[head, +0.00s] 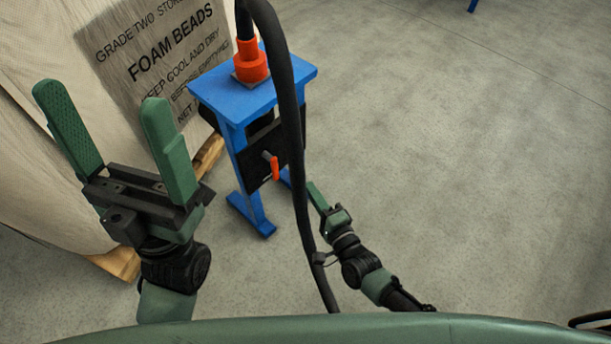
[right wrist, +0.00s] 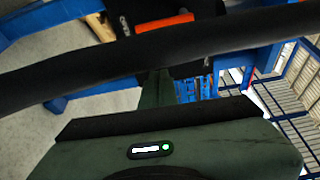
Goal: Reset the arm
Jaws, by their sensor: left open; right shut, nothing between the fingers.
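My left gripper (head: 103,95) is open and empty at the left of the head view, its two green fingers spread and pointing up, in front of the large sack. My right gripper (head: 314,190) is lower and further right, beside the blue stand; its green fingers are together with nothing between them. In the right wrist view the shut fingers (right wrist: 158,88) show only in part, because a thick black hose (right wrist: 150,55) crosses in front of them. In the head view this hose (head: 288,110) runs down between my right gripper and the stand.
A blue stand (head: 245,97) carries an orange fitting (head: 250,65) on top and an orange-red lever (head: 272,166) on a black panel. The beige foam beads sack (head: 50,190) stands on a wooden pallet (head: 118,262) at left. The concrete floor at right is clear.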

